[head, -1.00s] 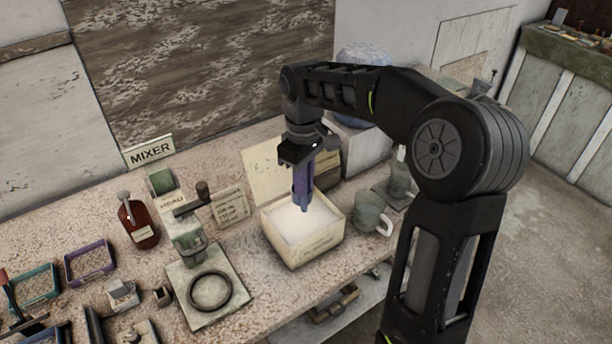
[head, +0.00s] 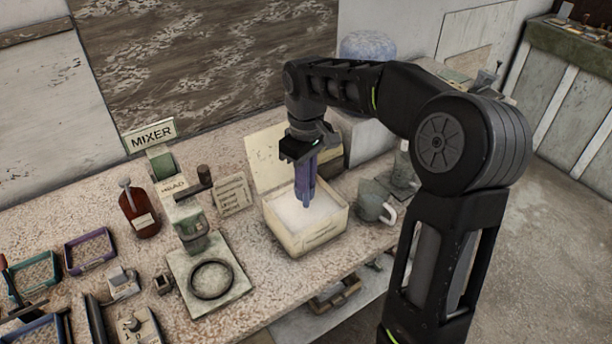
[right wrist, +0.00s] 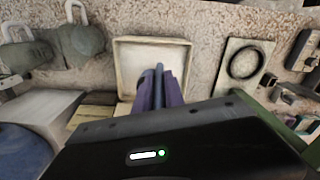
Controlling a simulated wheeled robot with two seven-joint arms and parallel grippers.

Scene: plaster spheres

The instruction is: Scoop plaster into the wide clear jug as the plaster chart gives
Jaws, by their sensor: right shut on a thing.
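My right gripper (head: 305,190) points down over an open cream box (head: 318,239) of white plaster powder (head: 290,212). It is shut on a thin blue-grey handle, probably a scoop (right wrist: 158,85), between the purple fingers in the right wrist view. The handle's lower end reaches the powder area; any scoop bowl is hidden. A greyish see-through jug (head: 370,205) with a white handle stands right of the box. A second jug (head: 401,170) stands behind it, partly hidden by my arm. I cannot tell which is wider. A written card (head: 232,194), perhaps the plaster chart, stands left of the box. My left gripper is out of view.
A mixer stand (head: 190,225) with a ringed base (head: 211,280) is left of the box. A red-brown bottle (head: 139,212) and coloured trays (head: 88,250) lie further left. The box's raised lid (head: 265,160) stands behind the powder. The table edge is close in front.

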